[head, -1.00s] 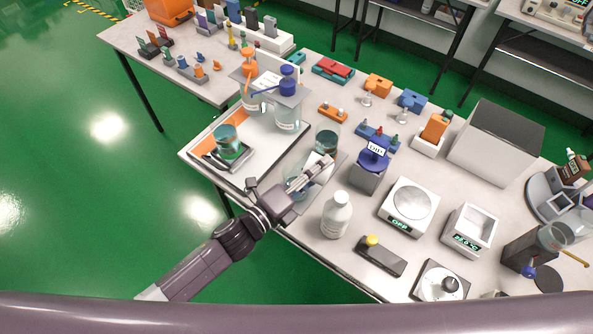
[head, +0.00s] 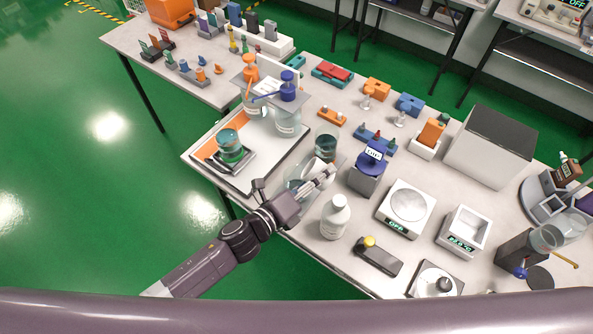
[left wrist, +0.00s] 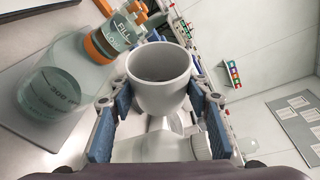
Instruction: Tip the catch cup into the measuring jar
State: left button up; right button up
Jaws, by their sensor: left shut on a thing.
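My left gripper (left wrist: 160,112) is shut on a small white-grey cup (left wrist: 160,78), gripped between its blue pads. The cup's mouth and shaded inside show; I cannot tell how much it holds. It leans relative to the bench. In the head view my left gripper (head: 322,178) is over the bench's near side, with the pale cup partly hidden at its fingers. A glass jar with graduation marks and pale liquid (left wrist: 50,97) is left of the cup in the left wrist view, apart from it. My right gripper is not in view.
A glass jar with dark liquid (head: 326,146) stands just behind my gripper. A white bottle (head: 335,217) stands close on the near side, and a blue-topped block (head: 367,178) to the right. A tray (head: 203,145) with a green-liquid glass (head: 230,147) is left.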

aim_at(315, 169)
pick_arm(q)
jog(key=shift+r+p, duration=0.25)
jog(key=shift+p, duration=0.25)
jog(key=r+m+y+p, duration=0.1)
jog(key=m+p, duration=0.1)
jog(key=p, duration=0.2)
jog(key=shift+a+r+m, duration=0.15)
jog(key=shift+m, duration=0.15)
jog(key=r+m+y+p, duration=0.1)
jog(key=m+y+p, duration=0.1)
jog(key=p, duration=0.3)
jog(key=shift+w+a+r+m, duration=0.1)
jog(key=shift+r+m, duration=0.05)
jog(key=shift+m, duration=0.15)
jog(key=shift+r+m+y+p, duration=0.35)
jog(key=shift+m+p, duration=0.25)
jog(key=shift+p, duration=0.4)
jog(key=shift+w+a+f+m+y, duration=0.1)
jog(key=shift+m+y, duration=0.2)
jog(key=shift+y, duration=0.05)
jog(key=shift+r, duration=2.6)
